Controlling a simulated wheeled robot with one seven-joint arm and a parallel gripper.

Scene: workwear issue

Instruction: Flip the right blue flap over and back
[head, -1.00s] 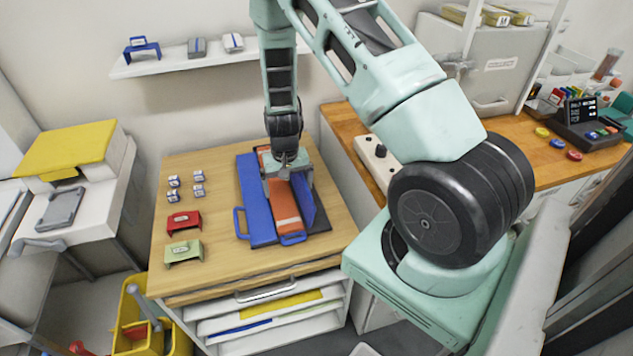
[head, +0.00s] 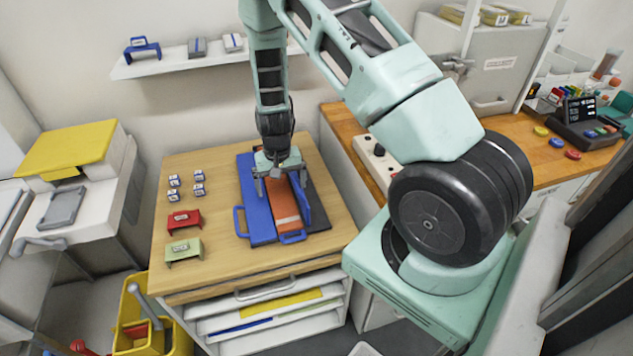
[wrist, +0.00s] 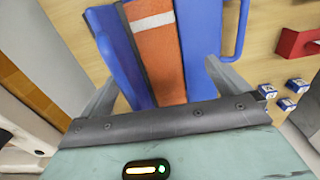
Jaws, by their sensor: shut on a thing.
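The folding board lies on the wooden table, its left blue flap (head: 257,205) flat with a handle on its left. An orange cloth with a pale stripe (head: 283,205) lies along the middle. The right blue flap (head: 303,203) stands up steeply at the cloth's right side; it is at the left in the wrist view (wrist: 117,45). My gripper (head: 280,180) is over the far part of the board, its fingers at either side of the cloth. It is shut on the right blue flap, though the exact contact is hard to see.
A red bracket (head: 184,219), a green bracket (head: 184,250) and several small labelled blocks (head: 199,189) stand left of the board. A wall shelf (head: 205,60) is behind the table. A control box (head: 377,157) stands on the counter at right. The table's front strip is clear.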

